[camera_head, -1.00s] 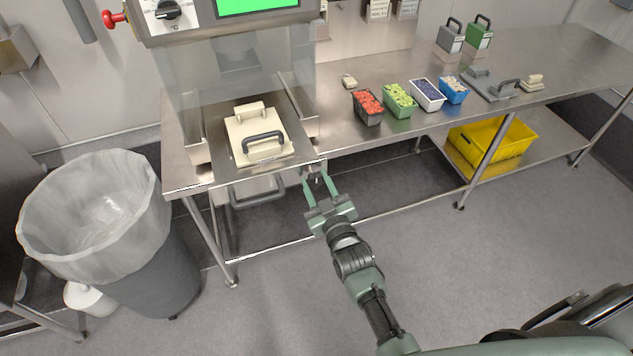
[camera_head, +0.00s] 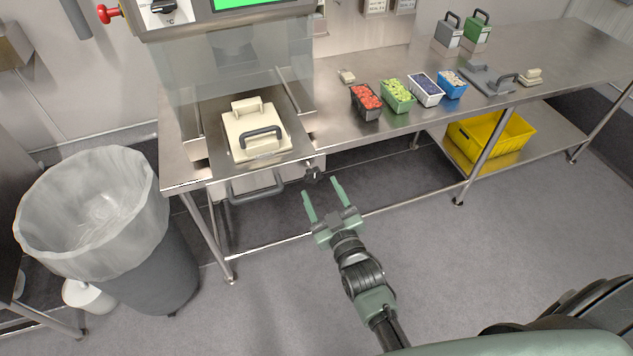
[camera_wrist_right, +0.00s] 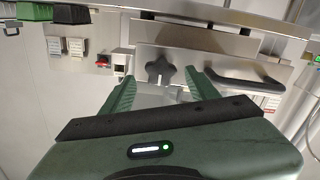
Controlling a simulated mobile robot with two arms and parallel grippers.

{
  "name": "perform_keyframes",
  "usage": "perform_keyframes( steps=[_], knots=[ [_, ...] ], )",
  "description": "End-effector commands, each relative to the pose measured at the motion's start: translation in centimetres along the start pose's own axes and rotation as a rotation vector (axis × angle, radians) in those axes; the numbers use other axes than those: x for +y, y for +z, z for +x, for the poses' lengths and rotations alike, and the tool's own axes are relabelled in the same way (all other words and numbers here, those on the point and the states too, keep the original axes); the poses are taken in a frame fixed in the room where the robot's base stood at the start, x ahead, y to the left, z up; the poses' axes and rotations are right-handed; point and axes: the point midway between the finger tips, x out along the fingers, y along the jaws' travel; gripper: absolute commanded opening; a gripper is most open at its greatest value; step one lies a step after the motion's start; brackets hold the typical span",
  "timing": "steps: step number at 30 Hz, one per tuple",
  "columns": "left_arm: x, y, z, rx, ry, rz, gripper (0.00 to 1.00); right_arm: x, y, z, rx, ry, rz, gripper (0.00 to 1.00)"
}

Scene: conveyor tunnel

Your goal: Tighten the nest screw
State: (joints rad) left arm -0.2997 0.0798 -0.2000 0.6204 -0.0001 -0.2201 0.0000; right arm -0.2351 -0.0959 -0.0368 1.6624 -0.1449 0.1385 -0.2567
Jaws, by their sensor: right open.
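The nest screw (camera_head: 313,174) is a dark star-shaped knob at the front edge of the steel bench, right of the drawer handle. It also shows in the right wrist view (camera_wrist_right: 160,73), ahead of and between the fingers. My right gripper (camera_head: 322,188) is open and empty, a little short of the knob and apart from it. Its green fingers show in the right wrist view (camera_wrist_right: 160,82) on either side of the knob. A cream nest block (camera_head: 258,148) with a dark handle sits in the machine above the drawer. My left gripper is not in view.
The drawer handle (camera_head: 257,190) sticks out left of the knob. Several filled punnets (camera_head: 398,95) stand on the steel bench (camera_head: 340,133). A lined bin (camera_head: 95,215) is at the left, and a yellow crate (camera_head: 490,137) is on the lower shelf. The floor before the bench is clear.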

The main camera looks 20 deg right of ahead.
Motion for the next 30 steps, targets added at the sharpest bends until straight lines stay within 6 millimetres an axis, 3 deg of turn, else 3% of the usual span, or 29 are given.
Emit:
perform_keyframes(
  steps=[3, 7, 30],
  knots=[
    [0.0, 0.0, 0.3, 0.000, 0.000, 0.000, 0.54, -0.1, 0.1, -1.7, -0.001, -0.001, 0.000, 0.60],
    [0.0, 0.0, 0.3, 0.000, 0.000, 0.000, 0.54, 0.0, 0.0, -2.6, 0.000, -0.001, 0.000, 0.60],
    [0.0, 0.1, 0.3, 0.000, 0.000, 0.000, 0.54, 0.0, 0.0, -2.7, 0.000, 0.000, 0.000, 0.60]
  ],
)
